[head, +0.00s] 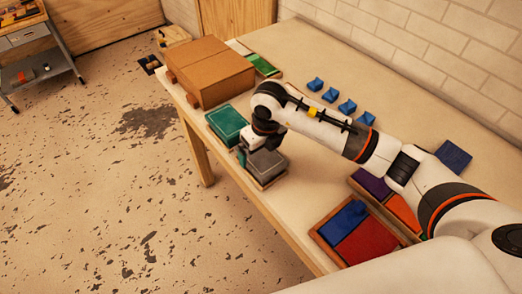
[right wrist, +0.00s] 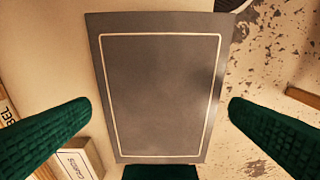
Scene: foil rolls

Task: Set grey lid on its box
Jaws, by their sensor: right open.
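The grey lid (right wrist: 160,95), a flat panel with a pale line around its border, fills the middle of the right wrist view. In the head view a grey top (head: 268,163) shows over a wooden-edged box near the table's front edge. My right gripper (head: 256,150) is just above it, partly covering it. The gripper (right wrist: 160,108) is open, with its green fingers on either side of the lid and apart from it in the picture. I cannot tell how well the lid is seated on the box. My left gripper is not in view.
A green box (head: 227,123) stands close to the left. Brown cartons (head: 212,75) are at the table's far left. Several blue pieces (head: 347,106) lie behind my arm. Trays with red (head: 367,242) and purple (head: 371,184) boxes are at right. The back table surface is free.

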